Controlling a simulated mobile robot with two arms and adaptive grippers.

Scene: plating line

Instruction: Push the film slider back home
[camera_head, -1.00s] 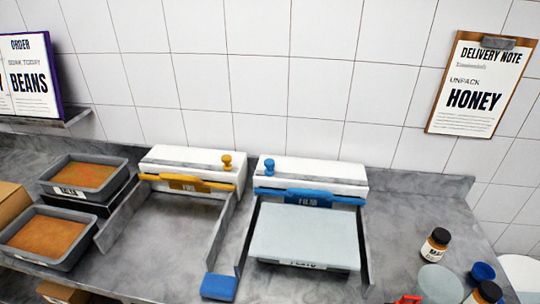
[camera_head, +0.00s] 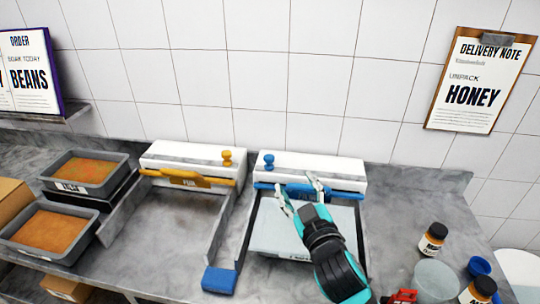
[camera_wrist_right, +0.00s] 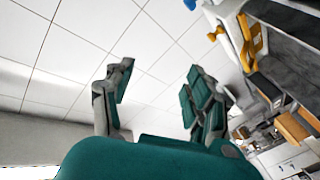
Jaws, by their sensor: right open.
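Two white dispensers stand at the wall. The right dispenser (camera_head: 345,168) has a blue slider knob (camera_head: 268,162) on its top at the left end and a blue bar (camera_head: 300,190) along its front. The left dispenser (camera_head: 165,153) has an orange slider knob (camera_head: 227,157) near its right end and an orange bar (camera_head: 180,178). The bar labels are too small to read surely. My right gripper (camera_head: 299,188) is open and empty, over the blue bar, right of the blue knob. In the wrist view its fingers (camera_wrist_right: 157,88) are apart with nothing between them. My left gripper is not in view.
A pale covered tray (camera_head: 262,238) sits before the blue bar, partly hidden by my arm. A blue block (camera_head: 219,280) lies between the bays. Two bins (camera_head: 48,255) of orange food stand left. Jars (camera_head: 432,240) and a blue cup (camera_head: 479,266) stand right.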

